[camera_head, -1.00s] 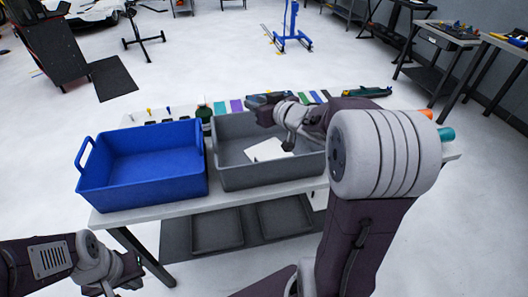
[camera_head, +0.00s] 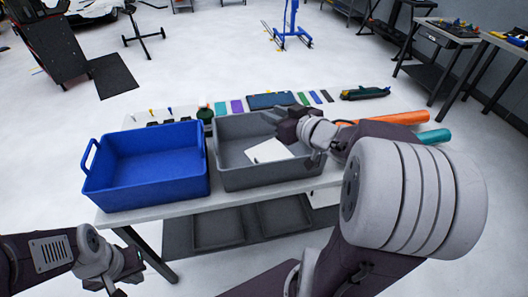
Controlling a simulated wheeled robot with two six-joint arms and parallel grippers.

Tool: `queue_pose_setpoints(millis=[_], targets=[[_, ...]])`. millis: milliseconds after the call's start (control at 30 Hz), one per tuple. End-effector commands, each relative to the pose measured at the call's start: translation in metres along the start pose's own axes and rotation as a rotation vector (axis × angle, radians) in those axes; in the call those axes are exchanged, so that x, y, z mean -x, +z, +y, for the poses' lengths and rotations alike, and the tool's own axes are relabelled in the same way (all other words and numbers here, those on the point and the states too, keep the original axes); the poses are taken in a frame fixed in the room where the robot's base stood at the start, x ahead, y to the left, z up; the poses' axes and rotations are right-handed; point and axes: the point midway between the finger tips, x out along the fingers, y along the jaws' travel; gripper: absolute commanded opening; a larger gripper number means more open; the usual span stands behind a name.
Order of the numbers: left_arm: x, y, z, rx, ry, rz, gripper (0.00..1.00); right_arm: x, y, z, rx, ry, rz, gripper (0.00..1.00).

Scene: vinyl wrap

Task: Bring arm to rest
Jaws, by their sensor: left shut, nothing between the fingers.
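My left gripper (camera_head: 128,283) is low at the lower left, below and in front of the table. It is shut and empty. My right arm reaches in from the right, and its gripper (camera_head: 276,118) is over the grey bin (camera_head: 232,178), near the bin's back right. Its fingers are small and dark against the bin, so I cannot tell whether they are open or shut. A white flat piece (camera_head: 268,151) lies inside the grey bin.
A blue bin (camera_head: 145,185), seemingly empty, stands left of the grey bin on the white table (camera_head: 150,216). Behind them are a dark bottle (camera_head: 205,115), colored swatches (camera_head: 237,106) and a green tool (camera_head: 365,92). Orange (camera_head: 400,118) and teal (camera_head: 432,136) rolls lie at the right.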

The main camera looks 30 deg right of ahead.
Motion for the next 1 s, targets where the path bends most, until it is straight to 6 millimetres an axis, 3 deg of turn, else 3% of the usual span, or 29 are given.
queue_pose_setpoints(millis=[333,433,533,600,667,767,800,900,1000], targets=[[0.004,0.000,0.000,0.000,0.000,0.000,0.00,-0.002,-0.005,-0.007,0.006,-0.019,0.000,0.30],[0.020,-0.002,0.000,0.000,0.000,0.000,0.00,-0.010,-0.018,-0.043,0.024,-0.113,-0.011,0.30],[0.044,-0.005,0.001,0.000,0.000,0.000,0.00,-0.022,-0.034,-0.098,-0.010,-0.229,-0.034,0.30],[0.060,-0.006,0.001,0.000,0.000,0.000,0.00,-0.034,-0.029,-0.115,-0.067,-0.193,-0.100,0.30],[0.070,-0.007,0.001,0.000,0.000,0.000,0.00,-0.039,-0.008,-0.116,-0.094,-0.113,-0.203,0.30],[0.081,-0.008,0.002,0.000,0.000,0.000,0.00,-0.027,0.049,-0.111,-0.119,0.029,-0.449,0.30],[0.083,-0.009,0.002,0.000,0.000,0.000,0.00,-0.013,0.077,-0.110,-0.129,0.077,-0.571,0.30],[0.080,-0.008,0.002,0.000,0.000,0.000,0.00,0.030,0.135,-0.108,-0.168,0.151,-0.841,0.30],[0.079,-0.008,0.002,0.000,0.000,0.000,0.00,0.070,0.166,-0.116,-0.198,0.150,-1.039,0.30]])
